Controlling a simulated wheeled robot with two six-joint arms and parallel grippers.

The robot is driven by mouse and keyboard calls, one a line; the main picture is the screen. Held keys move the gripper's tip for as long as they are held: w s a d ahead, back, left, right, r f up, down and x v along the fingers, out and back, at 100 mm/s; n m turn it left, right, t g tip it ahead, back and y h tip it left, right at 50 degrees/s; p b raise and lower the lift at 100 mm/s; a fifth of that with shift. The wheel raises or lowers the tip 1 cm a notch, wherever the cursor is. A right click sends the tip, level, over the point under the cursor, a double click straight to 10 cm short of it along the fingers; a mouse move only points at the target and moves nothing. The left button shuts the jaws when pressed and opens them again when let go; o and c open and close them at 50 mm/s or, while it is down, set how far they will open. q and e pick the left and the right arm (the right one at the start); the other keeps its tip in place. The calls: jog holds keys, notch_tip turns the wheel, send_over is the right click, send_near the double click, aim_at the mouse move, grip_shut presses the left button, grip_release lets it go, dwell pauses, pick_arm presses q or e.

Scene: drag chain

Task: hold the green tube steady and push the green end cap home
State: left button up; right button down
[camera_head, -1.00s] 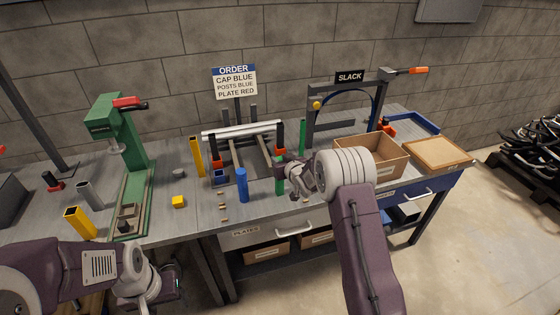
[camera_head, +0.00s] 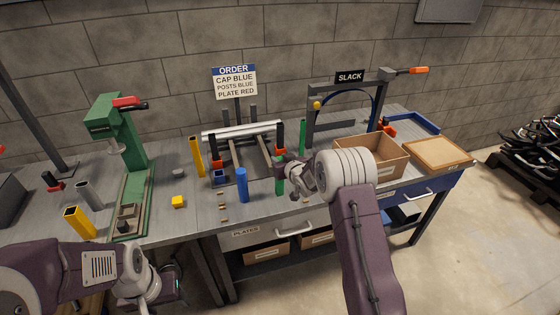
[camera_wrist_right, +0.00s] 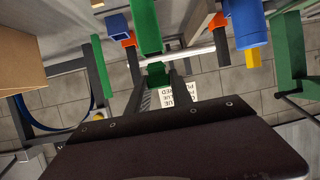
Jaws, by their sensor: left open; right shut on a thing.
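The green tube (camera_head: 279,187) stands upright on the bench just right of the blue tube. It also shows at the top of the upside-down right wrist view (camera_wrist_right: 146,25). My right gripper (camera_head: 283,164) is at the tube's top. In the wrist view its fingers (camera_wrist_right: 158,82) are shut on a small dark green piece, which looks like the green end cap (camera_wrist_right: 157,75), in line with the tube's end. Whether the cap is seated is unclear. My left gripper (camera_head: 155,294) is open and empty at the lower left, in front of the bench and away from the tube.
The blue tube (camera_head: 242,186) stands close on the left. A second green tube (camera_head: 302,136) stands behind. A cardboard box (camera_head: 371,156) is at the right, and a green press (camera_head: 133,145) at the left.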

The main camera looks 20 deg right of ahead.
jog(key=shift+f+b, duration=0.8)
jog(key=shift+f, duration=0.1)
jog(key=c, duration=1.1)
grip_release()
jog(key=shift+o, duration=0.2)
jog(key=shift+r, duration=0.1)
jog(key=a+v, duration=0.1)
jog(key=v, duration=0.8)
jog(key=shift+d+b, duration=0.4)
jog(key=shift+d, duration=0.05)
